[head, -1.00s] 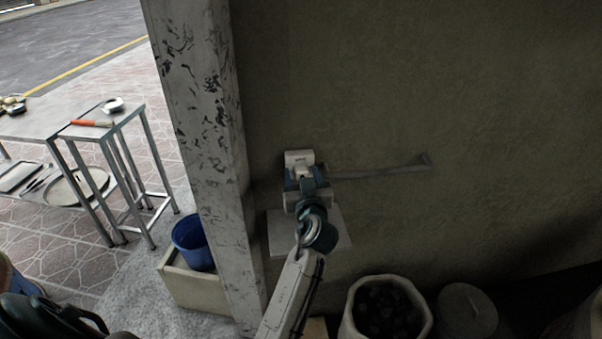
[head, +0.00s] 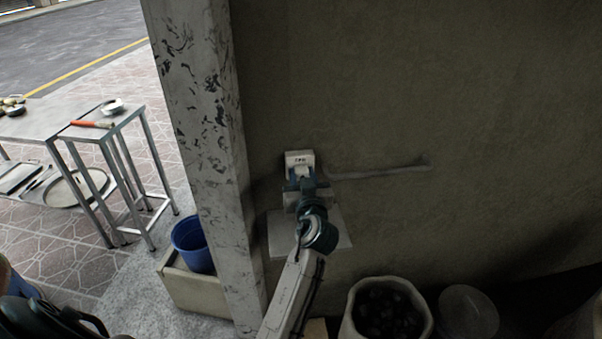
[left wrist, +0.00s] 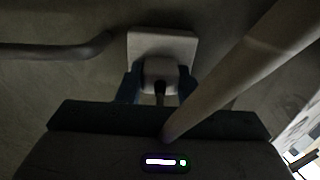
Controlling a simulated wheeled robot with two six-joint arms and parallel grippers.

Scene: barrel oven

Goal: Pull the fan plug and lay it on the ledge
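A pale socket box (head: 299,158) is fixed to the wall; it also shows in the left wrist view (left wrist: 180,40). My left gripper (head: 302,182) is just in front of and below it. In the left wrist view its two blue fingers (left wrist: 160,86) stand on both sides of the pale plug (left wrist: 159,73) and appear to touch it. The plug is in front of the socket face; I cannot tell whether its pins are clear. A pale flat ledge (head: 337,240) lies below, partly hidden by my arm. My right gripper is not in view.
A grey conduit or cord (head: 385,172) runs right along the wall. A scuffed post (head: 205,130) stands close at left, with a blue bucket (head: 192,243) beside it. A sack of dark lumps (head: 385,310) is below. A pale bar crosses the left wrist view.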

